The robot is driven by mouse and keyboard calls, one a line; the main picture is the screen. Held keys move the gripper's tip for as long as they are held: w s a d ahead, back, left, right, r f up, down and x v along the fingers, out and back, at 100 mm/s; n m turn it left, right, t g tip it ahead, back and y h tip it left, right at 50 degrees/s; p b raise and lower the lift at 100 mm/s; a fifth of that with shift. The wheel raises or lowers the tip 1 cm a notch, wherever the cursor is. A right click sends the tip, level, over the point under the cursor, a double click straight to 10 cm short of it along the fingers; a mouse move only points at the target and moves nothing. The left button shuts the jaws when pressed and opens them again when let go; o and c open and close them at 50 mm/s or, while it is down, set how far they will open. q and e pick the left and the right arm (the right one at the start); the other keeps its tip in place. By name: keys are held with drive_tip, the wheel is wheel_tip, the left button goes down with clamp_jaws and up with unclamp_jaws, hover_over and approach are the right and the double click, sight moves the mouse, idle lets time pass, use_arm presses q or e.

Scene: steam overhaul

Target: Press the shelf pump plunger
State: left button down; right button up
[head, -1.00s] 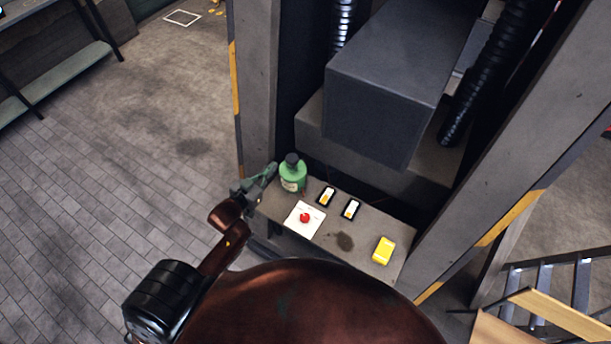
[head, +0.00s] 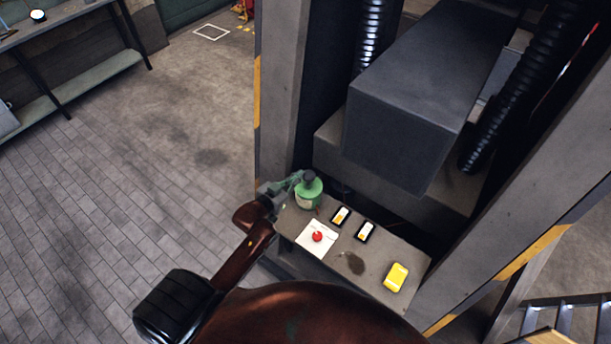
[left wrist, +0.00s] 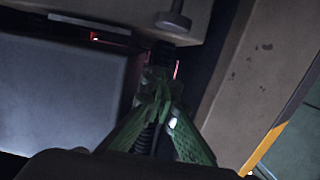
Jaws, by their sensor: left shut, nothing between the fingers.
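A green bottle (head: 309,196) with a dark cap-like top (head: 309,177) stands upright at the back left end of a narrow grey shelf (head: 382,247). The dark top looks like the pump plunger. My left gripper (head: 297,178) is shut and empty, just left of the bottle near the height of its top. I cannot tell whether they touch. In the left wrist view the green fingers (left wrist: 160,85) meet at their tips. A grey disc on a stem (left wrist: 173,22) shows beyond them; I cannot tell whether it is the plunger. My right gripper is out of view.
On the shelf are a white card with a red button (head: 317,237), two small dark-framed labels (head: 341,216) and a yellow block (head: 396,277). A large grey machine block (head: 405,120) rises behind the shelf. A grey post (head: 284,90) stands at its left.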

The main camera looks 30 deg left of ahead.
use_arm(q)
hover_over(306, 176)
drive_tip(key=s, duration=0.1)
drive_tip(key=shift+s+d+f+p, duration=0.1)
drive_tip(key=shift+d+f+p, duration=0.25)
drive_tip(key=shift+f, duration=0.45)
wheel_tip(306, 176, down, 2)
drive_tip(key=shift+s+f, duration=0.1)
drive_tip(key=shift+f, duration=0.7)
wheel_tip(306, 176, down, 4)
drive_tip(key=shift+r+b, duration=0.1)
drive_tip(key=shift+b, duration=0.75)
drive_tip(key=shift+s, duration=0.1)
